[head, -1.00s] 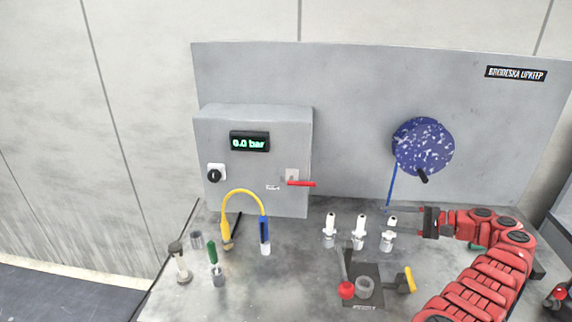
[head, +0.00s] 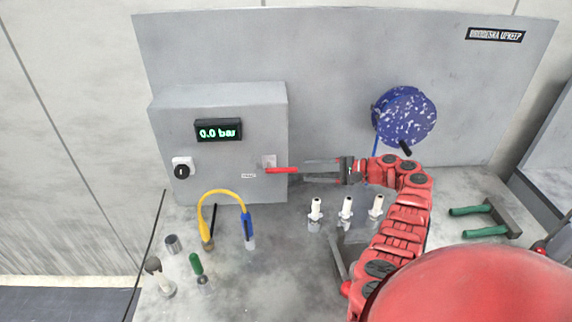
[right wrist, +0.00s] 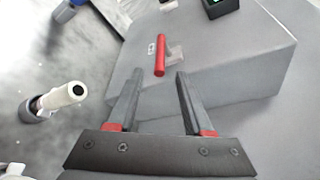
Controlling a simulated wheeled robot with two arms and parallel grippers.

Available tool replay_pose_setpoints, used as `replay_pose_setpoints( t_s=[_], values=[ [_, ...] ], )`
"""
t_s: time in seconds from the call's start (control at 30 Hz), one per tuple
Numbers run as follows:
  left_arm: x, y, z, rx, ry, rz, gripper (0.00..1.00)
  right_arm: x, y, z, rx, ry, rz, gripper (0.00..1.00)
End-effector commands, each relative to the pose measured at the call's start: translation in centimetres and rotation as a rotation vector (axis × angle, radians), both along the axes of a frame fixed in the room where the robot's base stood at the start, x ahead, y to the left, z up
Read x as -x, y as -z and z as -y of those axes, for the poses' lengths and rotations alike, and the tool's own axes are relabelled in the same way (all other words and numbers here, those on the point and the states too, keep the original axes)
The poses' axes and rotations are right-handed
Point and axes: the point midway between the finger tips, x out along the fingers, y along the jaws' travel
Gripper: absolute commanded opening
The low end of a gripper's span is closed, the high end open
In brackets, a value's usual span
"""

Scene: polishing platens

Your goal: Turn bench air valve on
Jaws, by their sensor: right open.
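The bench air valve has a red lever handle (head: 282,170) on the right part of the grey control box (head: 222,100). The lever points out to the right, level in the head view. The box's display (head: 219,130) reads 0.0 bar. My right gripper (head: 306,170) is open and empty, its fingertips just right of the lever's free end. In the right wrist view the red lever (right wrist: 160,55) lies ahead of and between the two open fingers (right wrist: 157,74), apart from them. My left gripper is not in view.
Several white nozzles (head: 346,208) stand on the bench below my right arm. A blue speckled disc (head: 405,115) hangs on the back panel. A yellow hose (head: 219,194) and green-handled pliers (head: 485,219) are on the bench.

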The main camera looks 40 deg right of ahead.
Motion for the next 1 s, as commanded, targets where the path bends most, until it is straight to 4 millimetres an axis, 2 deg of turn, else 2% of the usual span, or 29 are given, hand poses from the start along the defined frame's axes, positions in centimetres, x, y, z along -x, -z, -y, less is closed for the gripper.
replay_pose_setpoints(
  t_s=[0.1,0.33,0.5,0.8,1.0],
  values=[
    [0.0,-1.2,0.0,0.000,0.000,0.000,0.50,-2.1,0.2,-1.8,-0.002,-0.001,0.000,0.51],
    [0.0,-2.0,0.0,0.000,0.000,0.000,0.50,-5.3,1.2,-4.3,-0.001,0.000,0.001,0.51],
    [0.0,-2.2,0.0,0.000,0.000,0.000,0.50,-6.2,1.7,-5.1,-0.001,-0.001,0.000,0.51],
    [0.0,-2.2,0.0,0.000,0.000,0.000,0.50,-6.4,1.9,-5.3,0.000,-0.001,-0.001,0.51],
    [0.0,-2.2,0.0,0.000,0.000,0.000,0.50,-6.4,1.9,-5.2,0.000,-0.001,-0.001,0.15]
  ],
)
